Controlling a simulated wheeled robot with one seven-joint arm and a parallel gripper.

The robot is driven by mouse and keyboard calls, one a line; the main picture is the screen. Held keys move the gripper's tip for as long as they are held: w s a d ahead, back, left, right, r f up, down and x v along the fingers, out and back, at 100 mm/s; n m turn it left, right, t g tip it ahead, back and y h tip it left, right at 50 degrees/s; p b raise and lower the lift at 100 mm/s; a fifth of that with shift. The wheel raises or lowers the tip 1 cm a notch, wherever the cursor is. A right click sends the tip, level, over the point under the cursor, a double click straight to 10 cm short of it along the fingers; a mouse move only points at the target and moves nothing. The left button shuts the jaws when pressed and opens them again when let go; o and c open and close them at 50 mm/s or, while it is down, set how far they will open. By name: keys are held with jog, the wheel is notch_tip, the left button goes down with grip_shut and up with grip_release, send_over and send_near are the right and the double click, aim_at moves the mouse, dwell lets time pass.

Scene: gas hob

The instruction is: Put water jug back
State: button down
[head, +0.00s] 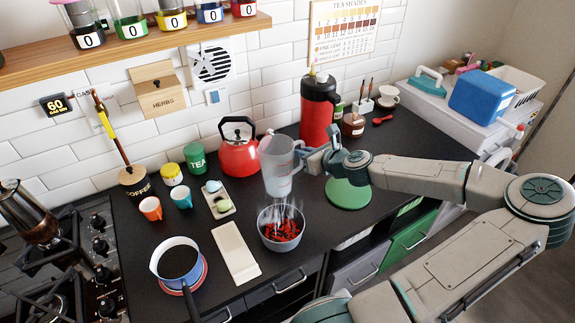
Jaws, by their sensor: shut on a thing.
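The clear water jug (277,170) is held in the air, roughly upright, behind and above a grey bowl (263,236). Some liquid seems to show in its lower part. My gripper (305,160) is shut on the jug at its right side, where the handle is; the fingers partly hide the handle. A green round mat (347,195) lies on the dark counter to the right, partly under my arm in the picture, with nothing seen standing on it.
The bowl holds red pieces and steams. A red kettle (238,155) stands behind the jug, a tall red flask (317,110) behind my wrist. A white board (236,252), blue pot (180,265), cups and egg tray (217,200) are left.

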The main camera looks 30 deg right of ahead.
jog(key=w+a+f+p, duration=0.1)
jog(key=w+f, duration=0.4)
jog(key=f, duration=0.2)
jog(key=shift+w+a+f, duration=0.2)
jog(key=shift+a, duration=0.2)
jog(key=shift+f, duration=0.1)
jog(key=c, duration=1.5)
grip_release()
jog(key=b+v, duration=0.1)
jog(key=v, duration=1.1)
jog(key=shift+b, duration=0.3)
